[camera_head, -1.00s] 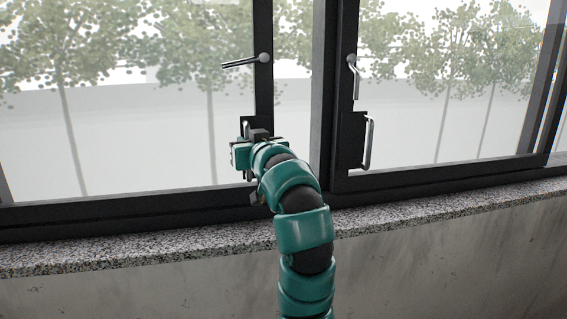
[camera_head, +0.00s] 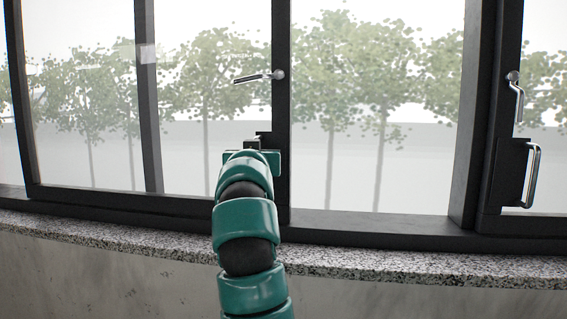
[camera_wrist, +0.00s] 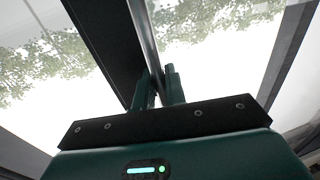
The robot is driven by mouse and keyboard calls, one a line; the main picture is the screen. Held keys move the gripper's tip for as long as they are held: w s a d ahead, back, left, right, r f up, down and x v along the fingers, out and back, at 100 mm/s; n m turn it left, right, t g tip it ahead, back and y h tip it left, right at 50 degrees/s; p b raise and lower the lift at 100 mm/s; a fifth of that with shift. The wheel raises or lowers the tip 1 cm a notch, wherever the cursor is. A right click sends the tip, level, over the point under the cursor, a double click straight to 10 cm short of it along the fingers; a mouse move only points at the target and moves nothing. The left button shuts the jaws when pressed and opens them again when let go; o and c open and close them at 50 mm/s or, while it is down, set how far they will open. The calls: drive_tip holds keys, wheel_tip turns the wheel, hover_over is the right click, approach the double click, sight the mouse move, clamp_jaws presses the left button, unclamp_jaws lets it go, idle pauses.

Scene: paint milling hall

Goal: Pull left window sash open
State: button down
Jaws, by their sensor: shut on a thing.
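The left window sash (camera_head: 281,110) is a dark-framed glass panel. It stands slid to the left, with a wide gap between its right stile and the dark post. Its lever handle (camera_head: 258,77) lies about level, pointing left. My gripper (camera_wrist: 159,82) is at the lower part of that stile, its fingers shut around the sash's metal pull handle (camera_wrist: 148,40).
The right sash (camera_head: 508,110) has its lever (camera_head: 517,98) hanging down and its own pull handle (camera_head: 533,175). A dark post (camera_head: 474,120) stands left of it. A speckled stone sill (camera_head: 400,262) runs below the frame, above a grey wall (camera_head: 120,275).

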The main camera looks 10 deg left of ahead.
drive_tip(key=shift+a+r, duration=0.1)
drive_tip(key=shift+a, duration=1.95)
drive_tip(key=c, duration=1.6)
unclamp_jaws()
drive_tip(key=shift+o, duration=0.2)
drive_tip(key=shift+s, duration=0.1)
drive_tip(key=b+v, duration=0.5)
drive_tip(key=v, duration=1.2)
drive_tip(key=shift+s+d, duration=0.1)
